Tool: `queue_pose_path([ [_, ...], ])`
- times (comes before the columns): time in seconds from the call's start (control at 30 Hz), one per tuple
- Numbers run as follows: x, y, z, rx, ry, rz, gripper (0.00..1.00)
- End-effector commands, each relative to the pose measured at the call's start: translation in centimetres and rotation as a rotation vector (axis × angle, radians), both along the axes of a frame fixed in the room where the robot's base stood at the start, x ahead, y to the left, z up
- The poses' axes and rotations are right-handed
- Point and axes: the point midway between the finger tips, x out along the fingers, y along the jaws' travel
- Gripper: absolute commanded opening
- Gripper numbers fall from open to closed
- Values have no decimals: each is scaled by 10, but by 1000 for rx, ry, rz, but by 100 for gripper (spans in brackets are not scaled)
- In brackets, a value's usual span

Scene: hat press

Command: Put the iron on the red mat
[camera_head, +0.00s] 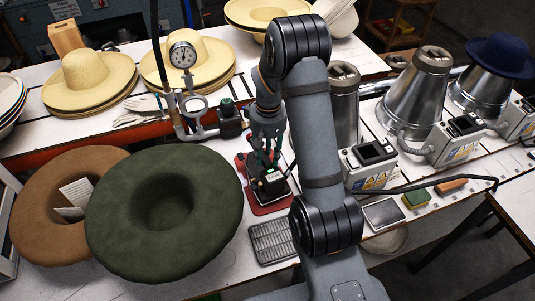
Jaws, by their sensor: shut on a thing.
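The iron (271,184) is a small dark block with a pale patch on its top, near the middle of the view. My gripper (265,158) points down from above and is shut on the iron's upper part. The red mat (268,209) lies on the white table under the iron. Its red edges show to the left, in front and to the right of the iron. I cannot tell whether the iron touches the mat or hangs just above it. My arm covers the area to the right of the iron.
A green felt hat (205,215) and a brown hat (40,200) lie to the left. A grey grid plate (270,243) is in front of the mat. A dial gauge (183,56) on a stand is behind left. Metal cones (415,90) and control boxes (370,165) stand right.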

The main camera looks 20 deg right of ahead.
Motion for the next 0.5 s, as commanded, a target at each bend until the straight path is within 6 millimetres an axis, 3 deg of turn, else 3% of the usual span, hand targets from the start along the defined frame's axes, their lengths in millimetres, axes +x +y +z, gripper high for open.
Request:
queue_pose_path([
  [0.5,2,0,-2,0,-6,0,0],
])
